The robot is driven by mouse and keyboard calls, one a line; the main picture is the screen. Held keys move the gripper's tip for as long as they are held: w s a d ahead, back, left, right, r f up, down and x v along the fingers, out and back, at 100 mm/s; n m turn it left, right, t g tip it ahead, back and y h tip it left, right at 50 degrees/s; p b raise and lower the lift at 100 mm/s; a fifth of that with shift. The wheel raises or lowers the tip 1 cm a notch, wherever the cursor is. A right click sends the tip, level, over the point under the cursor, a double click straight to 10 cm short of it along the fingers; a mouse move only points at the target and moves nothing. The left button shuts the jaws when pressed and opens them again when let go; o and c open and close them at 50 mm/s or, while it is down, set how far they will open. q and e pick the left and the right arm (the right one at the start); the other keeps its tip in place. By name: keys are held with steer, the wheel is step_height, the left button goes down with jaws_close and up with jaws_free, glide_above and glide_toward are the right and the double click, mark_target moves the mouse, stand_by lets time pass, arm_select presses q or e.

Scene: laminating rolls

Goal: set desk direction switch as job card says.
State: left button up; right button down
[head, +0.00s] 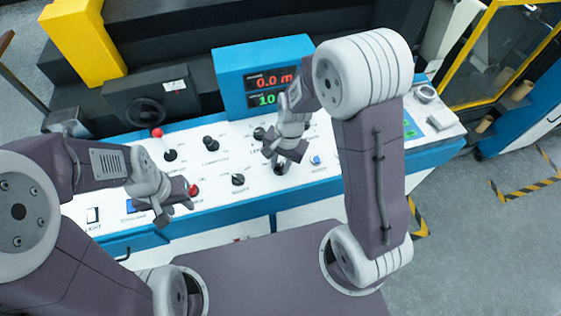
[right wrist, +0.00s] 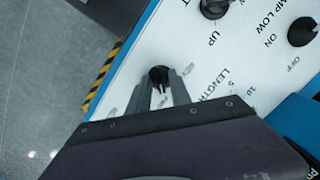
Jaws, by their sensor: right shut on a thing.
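A white control desk (head: 222,160) with blue edges carries several black rotary knobs. My right gripper (head: 284,157) reaches down onto the desk right of its middle. In the right wrist view its fingers (right wrist: 160,88) are shut on a small black knob (right wrist: 158,74), one on each side. The print by this knob is too small or hidden to read, so I cannot tell its setting. The word LENGTH stands near it. My left gripper (head: 180,207) is open and empty above the desk's left part, beside a red button (head: 193,190). I cannot make out a readable job card.
A blue display box (head: 263,75) shows 0.0 m and 10 behind the desk. A red-topped lever (head: 158,134), a black knob (head: 238,179) and a blue button (head: 315,160) stand on the desk. A yellow-framed machine (head: 500,50) is at the right.

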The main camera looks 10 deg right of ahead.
steer(key=shift+m, duration=0.4)
steer(key=c, duration=1.5)
jaws_free()
step_height(320, 180, up, 9)
steer(key=d, duration=0.1)
steer(key=shift+s+p, duration=0.2)
steer(key=shift+p, duration=0.2)
steer(key=shift+d, duration=0.1)
